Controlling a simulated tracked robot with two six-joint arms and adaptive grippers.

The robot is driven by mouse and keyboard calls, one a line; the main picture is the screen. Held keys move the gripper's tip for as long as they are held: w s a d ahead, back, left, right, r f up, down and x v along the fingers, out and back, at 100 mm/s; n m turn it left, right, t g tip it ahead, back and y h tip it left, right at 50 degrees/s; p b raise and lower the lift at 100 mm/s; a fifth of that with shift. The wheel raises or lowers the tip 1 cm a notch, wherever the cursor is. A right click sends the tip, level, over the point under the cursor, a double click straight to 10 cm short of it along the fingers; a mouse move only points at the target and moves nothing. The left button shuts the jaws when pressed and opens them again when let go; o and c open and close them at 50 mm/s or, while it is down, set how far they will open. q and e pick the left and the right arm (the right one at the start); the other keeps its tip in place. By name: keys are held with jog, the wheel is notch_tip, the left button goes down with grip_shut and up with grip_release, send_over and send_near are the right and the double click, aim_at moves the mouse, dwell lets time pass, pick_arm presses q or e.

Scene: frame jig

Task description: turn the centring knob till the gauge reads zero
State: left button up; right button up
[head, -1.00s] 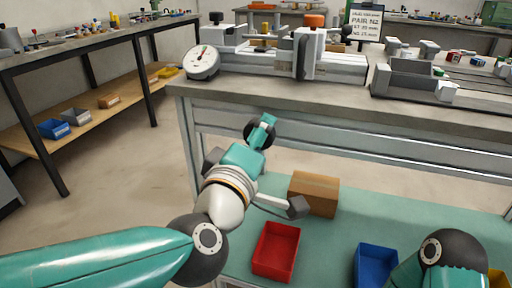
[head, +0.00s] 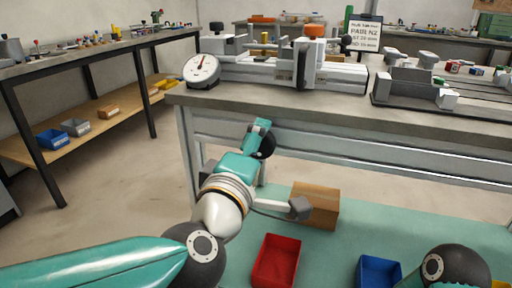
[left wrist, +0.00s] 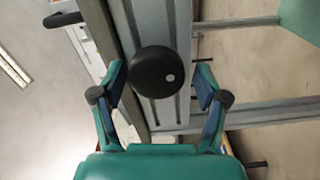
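The black round knob (left wrist: 155,72) with a pale dot sits on the front of the bench in the left wrist view. It also shows in the head view (head: 265,146), partly behind my gripper. My left gripper (left wrist: 160,84) is open, one finger on each side of the knob, with a visible gap on both sides. In the head view the gripper (head: 258,135) is below the bench top. The white dial gauge (head: 201,70) stands at the bench's left end. Its needle points roughly upward; the exact reading is too small to tell. My right gripper is not in view.
A sign (head: 363,33) stands behind.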

pick_arm(q)
jog(key=shift+d, duration=0.15)
jog(key=shift+s, duration=0.1)
jog(key=v, duration=0.7)
jog(key=shift+s, duration=0.15)
